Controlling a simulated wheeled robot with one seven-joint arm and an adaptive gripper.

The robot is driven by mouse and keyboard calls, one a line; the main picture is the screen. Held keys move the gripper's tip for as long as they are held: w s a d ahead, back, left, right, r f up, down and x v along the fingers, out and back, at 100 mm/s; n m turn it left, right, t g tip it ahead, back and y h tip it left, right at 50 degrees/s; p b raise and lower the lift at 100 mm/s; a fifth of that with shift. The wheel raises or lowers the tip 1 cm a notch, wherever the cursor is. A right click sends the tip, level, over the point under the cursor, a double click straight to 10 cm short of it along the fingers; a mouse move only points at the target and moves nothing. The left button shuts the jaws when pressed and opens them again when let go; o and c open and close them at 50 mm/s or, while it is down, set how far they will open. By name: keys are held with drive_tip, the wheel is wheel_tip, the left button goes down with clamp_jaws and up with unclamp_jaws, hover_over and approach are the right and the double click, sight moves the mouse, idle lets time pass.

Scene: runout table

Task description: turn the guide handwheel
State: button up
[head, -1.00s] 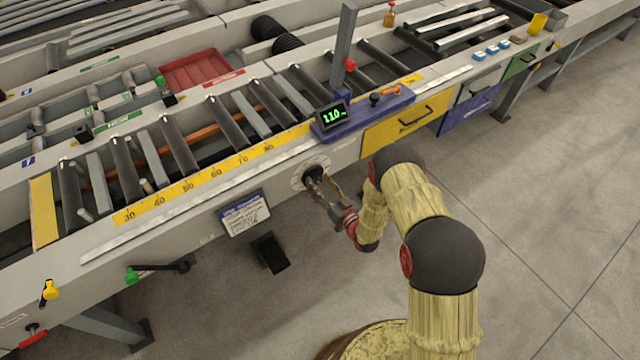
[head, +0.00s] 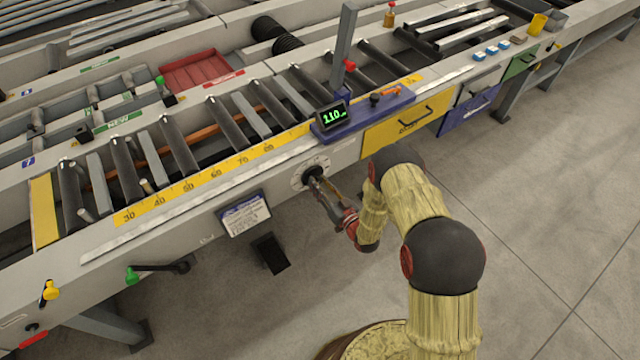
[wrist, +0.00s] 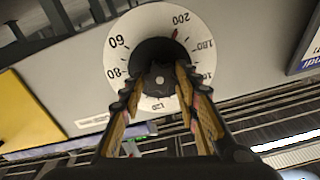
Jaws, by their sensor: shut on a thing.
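The guide handwheel (head: 315,171) is a small dark knob on the front face of the runout table, set in a white dial ring. In the wrist view the dark handwheel (wrist: 158,56) sits in the middle of the white dial (wrist: 120,28), which carries numbers such as 60, 80, 180 and 200. A small red mark shows at its upper right. My gripper (wrist: 158,88) has its two fingers on either side of the handwheel and is shut on it. In the head view my gripper (head: 322,188) reaches the handwheel from the lower right. The digital readout (head: 334,116) on the blue mount shows about 110.
A yellow drawer (head: 410,122) is right of the dial. A white-and-blue card (head: 245,215) hangs left of it. A lever with a green knob (head: 132,275) sticks out at lower left. The floor at the right is clear.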

drive_tip(key=m+b, duration=0.1)
drive_tip(key=m, duration=0.4)
drive_tip(key=shift+w+m, duration=0.1)
drive_tip(key=shift+m, duration=0.2)
drive_tip(key=m+b, duration=0.1)
drive_tip(key=m, duration=0.5)
drive_tip(key=shift+d+f, duration=0.1)
drive_tip(key=m, duration=0.6)
drive_tip(key=shift+f+m, duration=0.1)
drive_tip(key=shift+m, duration=0.3)
drive_tip(key=m, duration=0.5)
drive_tip(key=shift+f, duration=0.1)
drive_tip(key=shift+m, duration=0.3)
drive_tip(key=o, duration=1.2)
drive_tip(key=shift+c, duration=0.2)
